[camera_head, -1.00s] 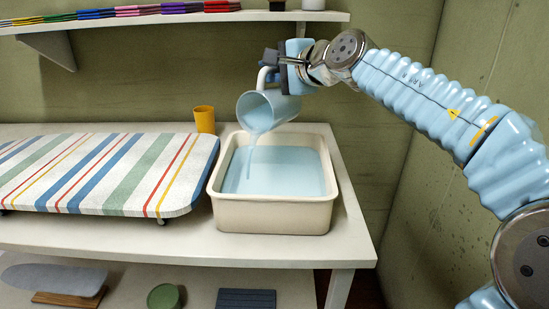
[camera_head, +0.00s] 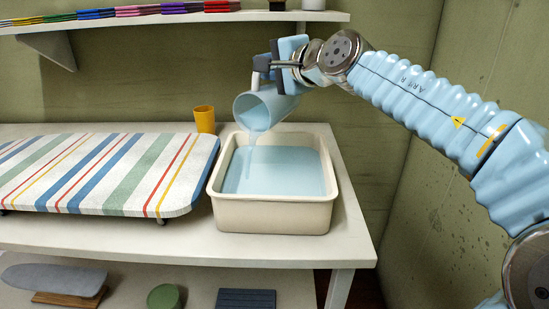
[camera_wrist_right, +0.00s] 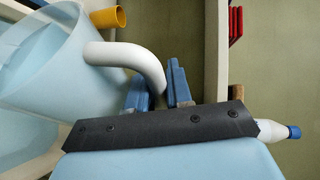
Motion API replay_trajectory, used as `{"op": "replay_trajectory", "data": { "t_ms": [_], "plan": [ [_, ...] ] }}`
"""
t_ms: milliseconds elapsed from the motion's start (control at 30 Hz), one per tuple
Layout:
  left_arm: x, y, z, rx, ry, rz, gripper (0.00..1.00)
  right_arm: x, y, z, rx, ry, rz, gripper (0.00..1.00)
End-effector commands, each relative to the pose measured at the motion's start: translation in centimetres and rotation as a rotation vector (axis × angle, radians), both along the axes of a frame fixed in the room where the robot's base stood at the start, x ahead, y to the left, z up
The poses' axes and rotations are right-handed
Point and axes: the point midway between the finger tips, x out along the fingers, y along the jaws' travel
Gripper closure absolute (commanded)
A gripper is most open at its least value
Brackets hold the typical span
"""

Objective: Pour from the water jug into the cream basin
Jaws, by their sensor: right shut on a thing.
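The light blue water jug (camera_head: 266,106) is tilted above the cream basin (camera_head: 275,213), its mouth facing down and to the left. Water runs from its lip into the basin, which holds a wide pool of pale blue water (camera_head: 272,172). My right gripper (camera_head: 262,68) is at the jug's handle side and shut on its white handle. In the right wrist view the gripper's blue fingers (camera_wrist_right: 158,88) are at the white handle (camera_wrist_right: 130,58), with the clear jug body (camera_wrist_right: 40,60) at the left. My left gripper is not in view.
A striped ironing board (camera_head: 110,172) lies on the table (camera_head: 180,238) left of the basin. A yellow cup (camera_head: 204,119) stands behind them. A wall shelf (camera_head: 150,20) with folded cloths is above. A wall closes the right side.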

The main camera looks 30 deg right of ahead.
Motion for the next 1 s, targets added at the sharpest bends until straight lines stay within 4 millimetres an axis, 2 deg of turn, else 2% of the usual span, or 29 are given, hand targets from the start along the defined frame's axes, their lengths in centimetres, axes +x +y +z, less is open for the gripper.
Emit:
{"op": "replay_trajectory", "data": {
  "t_ms": [1000],
  "plan": [
    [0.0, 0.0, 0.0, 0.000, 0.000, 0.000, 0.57, -1.1, 1.8, 0.9, -0.125, -0.073, 0.000, 1.00]
  ]
}}
